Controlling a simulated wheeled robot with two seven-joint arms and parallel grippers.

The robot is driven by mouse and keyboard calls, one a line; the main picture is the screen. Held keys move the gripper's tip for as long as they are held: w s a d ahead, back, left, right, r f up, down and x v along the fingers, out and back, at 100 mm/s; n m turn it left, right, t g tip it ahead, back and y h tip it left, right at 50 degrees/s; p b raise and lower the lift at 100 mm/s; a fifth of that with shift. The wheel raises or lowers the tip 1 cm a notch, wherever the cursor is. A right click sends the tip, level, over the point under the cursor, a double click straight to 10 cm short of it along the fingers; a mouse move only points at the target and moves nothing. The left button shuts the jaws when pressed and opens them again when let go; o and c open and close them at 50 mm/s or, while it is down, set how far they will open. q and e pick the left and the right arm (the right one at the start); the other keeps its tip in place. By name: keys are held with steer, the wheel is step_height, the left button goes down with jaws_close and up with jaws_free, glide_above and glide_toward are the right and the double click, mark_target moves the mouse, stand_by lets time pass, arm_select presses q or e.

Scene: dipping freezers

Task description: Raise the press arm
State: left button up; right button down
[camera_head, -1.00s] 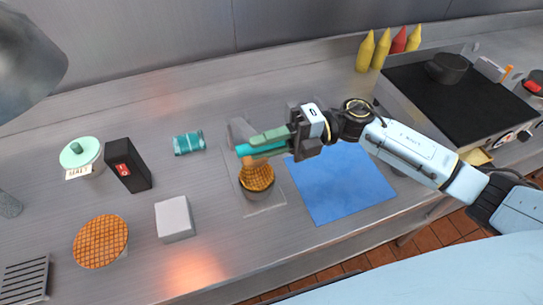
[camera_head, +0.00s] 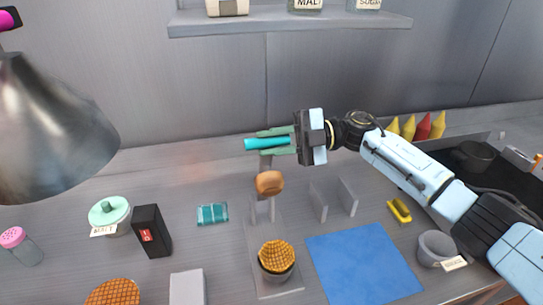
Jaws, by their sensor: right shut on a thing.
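The press stands at the middle of the counter on a grey base plate (camera_head: 252,250). Its arm is raised. The arm's teal handle (camera_head: 258,143) is up at the height of the back wall, and a brown rounded press head (camera_head: 269,183) hangs below it. A waffle-patterned cup (camera_head: 277,257) sits on the base plate, clear of the press head. My right gripper (camera_head: 277,142) is shut on the teal handle, its fingers above and below it. My left gripper is not in view.
A blue mat (camera_head: 362,265) lies right of the press, with two grey upright plates (camera_head: 333,198) behind it. A shelf (camera_head: 290,22) crosses above.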

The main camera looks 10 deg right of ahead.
steer(key=shift+w+r, duration=0.1)
steer(key=shift+w, duration=0.25)
steer(key=c, duration=1.3)
jaws_free()
steer(key=shift+w, duration=0.1)
steer(key=shift+o, duration=0.2)
steer(key=shift+d, duration=0.15)
steer(key=w+d+b, duration=0.1)
steer(key=d+b, duration=0.3)
steer(key=d, duration=0.9)
steer(key=shift+w, duration=0.2)
